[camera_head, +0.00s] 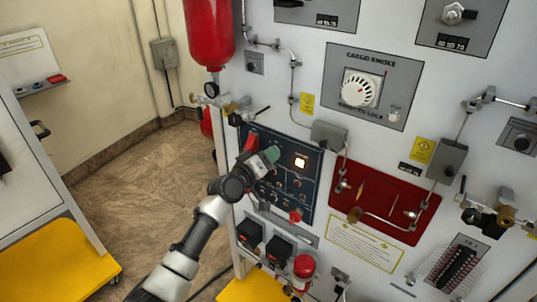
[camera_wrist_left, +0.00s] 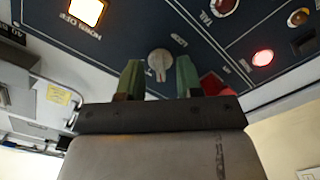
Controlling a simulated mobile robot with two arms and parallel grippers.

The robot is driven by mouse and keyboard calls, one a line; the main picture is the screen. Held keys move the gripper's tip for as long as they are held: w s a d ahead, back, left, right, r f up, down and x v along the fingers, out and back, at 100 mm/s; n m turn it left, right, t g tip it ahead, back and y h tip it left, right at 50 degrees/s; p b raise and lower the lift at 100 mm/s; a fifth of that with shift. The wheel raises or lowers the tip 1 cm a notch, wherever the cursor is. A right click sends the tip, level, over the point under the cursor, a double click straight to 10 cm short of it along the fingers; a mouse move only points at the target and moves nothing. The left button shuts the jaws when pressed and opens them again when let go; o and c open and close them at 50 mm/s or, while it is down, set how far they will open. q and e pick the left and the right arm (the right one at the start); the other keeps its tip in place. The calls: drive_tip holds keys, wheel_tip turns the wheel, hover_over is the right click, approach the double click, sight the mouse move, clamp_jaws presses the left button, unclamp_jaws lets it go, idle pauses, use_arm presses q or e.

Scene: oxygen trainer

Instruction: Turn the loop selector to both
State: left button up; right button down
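The loop selector appears to be the pale round knob (camera_wrist_left: 158,62) on the dark blue panel (camera_wrist_left: 125,30), with small lettering beside it that is hard to read. My left gripper (camera_wrist_left: 159,75) is open, with one green fingertip on each side of the knob in the left wrist view. I cannot tell whether the fingers touch it. In the head view the left gripper (camera_head: 271,153) is at the upper left part of the blue panel (camera_head: 318,172) and hides the knob. My right gripper is in neither view.
A lit square lamp (camera_head: 300,161) is right of the gripper. A red part (camera_head: 251,140) sits close by the fingers. A red bottle (camera_head: 210,32) hangs above left; a brass valve (camera_head: 236,105) is just above. The floor at left (camera_head: 140,175) is clear.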

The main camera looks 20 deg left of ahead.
use_arm(q)
drive_tip(key=shift+w, duration=0.25)
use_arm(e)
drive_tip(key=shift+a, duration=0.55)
use_arm(q)
drive_tip(key=shift+d, duration=0.1)
clamp_jaws()
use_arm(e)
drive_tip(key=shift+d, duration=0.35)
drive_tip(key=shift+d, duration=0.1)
